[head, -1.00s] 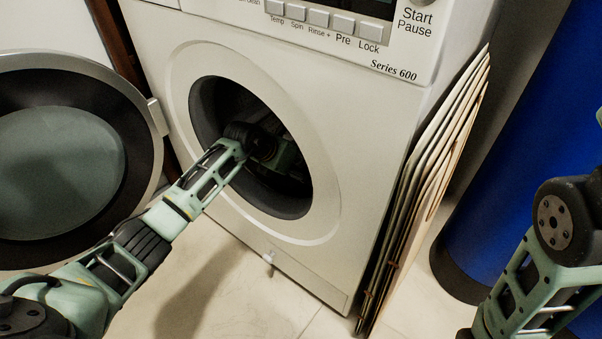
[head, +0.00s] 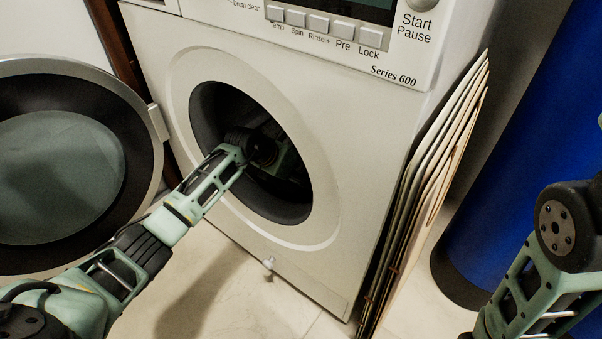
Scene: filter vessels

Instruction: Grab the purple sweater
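No purple sweater shows in the head view; the inside of the drum is dark and partly hidden by my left arm. The washing machine (head: 345,150) stands in front of me with its round drum opening (head: 285,205) uncovered. My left arm comes in from the lower left and reaches through the opening. Its wrist is inside the drum, and its gripper fingers are hidden in the dark. My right arm is at the right edge, and its gripper is outside the picture.
The round washer door (head: 150,170) is swung open to the left. Several thin boards (head: 437,160) lean against the washer's right side. A blue cylinder (head: 520,150) stands at the right. The light tiled floor (head: 225,285) below the opening is clear.

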